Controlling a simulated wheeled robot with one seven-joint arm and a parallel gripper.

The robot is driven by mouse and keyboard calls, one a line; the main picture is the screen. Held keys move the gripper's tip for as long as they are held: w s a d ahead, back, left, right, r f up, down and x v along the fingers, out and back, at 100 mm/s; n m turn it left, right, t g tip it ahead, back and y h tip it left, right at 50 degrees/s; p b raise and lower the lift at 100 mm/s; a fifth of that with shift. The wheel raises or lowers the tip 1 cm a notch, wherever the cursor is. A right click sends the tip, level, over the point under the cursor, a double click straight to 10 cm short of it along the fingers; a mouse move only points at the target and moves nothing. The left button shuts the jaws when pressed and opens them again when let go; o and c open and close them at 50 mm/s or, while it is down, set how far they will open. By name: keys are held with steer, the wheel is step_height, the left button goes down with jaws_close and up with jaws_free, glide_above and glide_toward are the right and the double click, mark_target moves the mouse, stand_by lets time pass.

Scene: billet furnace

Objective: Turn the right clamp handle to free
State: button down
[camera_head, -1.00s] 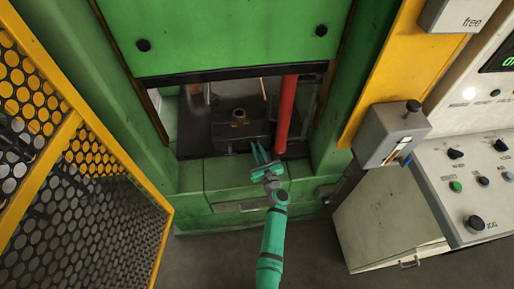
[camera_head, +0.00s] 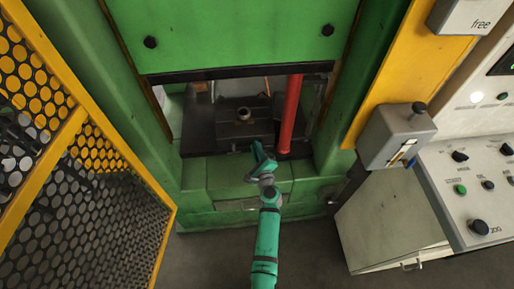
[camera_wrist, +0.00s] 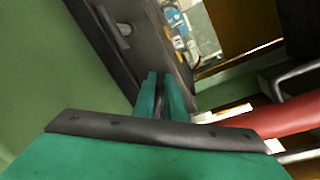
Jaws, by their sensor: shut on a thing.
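My gripper (camera_head: 262,155) is at the front edge of the press opening, just left of the foot of the red bar. In the wrist view its two green fingers (camera_wrist: 162,95) are close together, with a narrow dark part between them. This part appears to be the right clamp handle, but the fingers hide most of it and its angle cannot be told. A dark block (camera_head: 246,130) with a round, light-topped fitting (camera_head: 244,114) sits inside the opening, behind and left of my gripper. A dark plate with a knob (camera_wrist: 124,29) shows beyond the fingers in the wrist view.
The red bar (camera_head: 289,115) stands upright right of my gripper; it also shows in the wrist view (camera_wrist: 286,117). The green press door (camera_head: 235,38) hangs above. A yellow mesh guard (camera_head: 100,180) is left; a control panel (camera_head: 470,190) and a "free" sign (camera_head: 470,14) are right.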

steer(key=n, duration=0.2)
steer(key=f+n+h, duration=0.1)
steer(key=shift+a+n, duration=0.25)
steer(key=shift+n, duration=0.05)
steer(key=shift+f+n+h, duration=0.35)
steer(key=shift+n+h, duration=0.15)
steer(key=shift+n, duration=0.7)
steer(key=c, duration=1.8)
jaws_free()
steer(key=shift+s, duration=0.15)
steer(key=v, duration=1)
steer(key=shift+s+r, duration=0.1)
steer(key=shift+s, duration=0.2)
